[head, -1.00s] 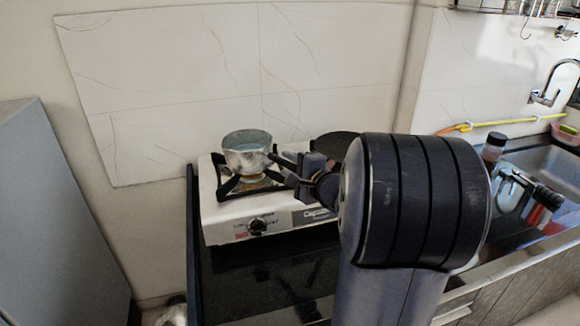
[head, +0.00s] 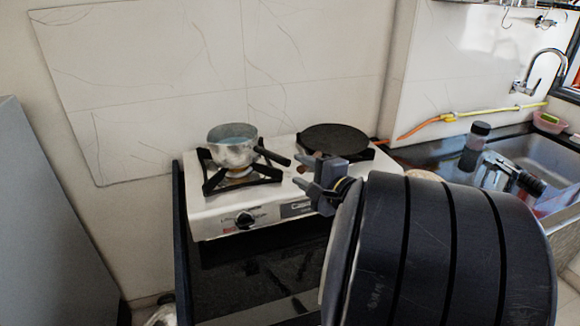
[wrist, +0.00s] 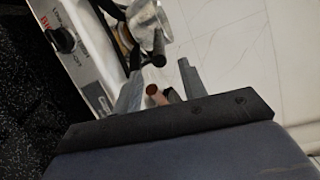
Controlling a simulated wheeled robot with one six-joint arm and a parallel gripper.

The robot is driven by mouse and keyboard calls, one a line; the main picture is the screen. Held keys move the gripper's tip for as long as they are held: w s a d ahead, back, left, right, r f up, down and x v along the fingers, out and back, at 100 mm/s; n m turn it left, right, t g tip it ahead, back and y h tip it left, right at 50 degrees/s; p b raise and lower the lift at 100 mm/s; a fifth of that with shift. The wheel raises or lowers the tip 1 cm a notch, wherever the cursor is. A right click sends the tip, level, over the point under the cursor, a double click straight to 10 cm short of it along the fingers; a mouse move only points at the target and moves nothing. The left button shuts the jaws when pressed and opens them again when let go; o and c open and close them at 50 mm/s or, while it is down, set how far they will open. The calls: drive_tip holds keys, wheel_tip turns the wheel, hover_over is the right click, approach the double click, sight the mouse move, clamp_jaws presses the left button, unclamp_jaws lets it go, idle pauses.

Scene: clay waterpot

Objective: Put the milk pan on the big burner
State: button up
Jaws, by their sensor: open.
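The milk pan (head: 232,150), a small silvery metal pan with a dark handle (head: 272,155), stands upright on the left burner (head: 212,181) of the white two-burner stove (head: 215,222). Its handle points right and toward me. My gripper (head: 309,178) is open and empty, just beyond the handle's end and apart from it. In the wrist view the pan (wrist: 150,22) is ahead, with its handle end just past the open fingertips (wrist: 159,72). The right burner is mostly hidden under a flat black pan (head: 334,139). I cannot tell which burner is bigger.
A brown round rod end (wrist: 153,90) shows between my fingers in the wrist view; I cannot tell what it belongs to. A dark-capped bottle (head: 474,147) and the sink (head: 530,160) are to the right. Dark counter (head: 250,272) lies clear before the stove.

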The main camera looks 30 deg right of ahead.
sight(275, 155)
drive_tip(key=shift+s+d+r, duration=0.1)
drive_tip(key=shift+s, duration=0.75)
drive_tip(key=shift+w, duration=0.1)
drive_tip(key=w, duration=0.4)
drive_tip(key=w+a+f+p, duration=0.1)
drive_tip(key=w, duration=0.6)
drive_tip(key=shift+w+a+f, duration=0.25)
drive_tip(key=shift+w+f, duration=0.15)
drive_tip(key=shift+f, duration=0.1)
drive_tip(key=shift+r, duration=0.3)
drive_tip(key=shift+a, duration=0.1)
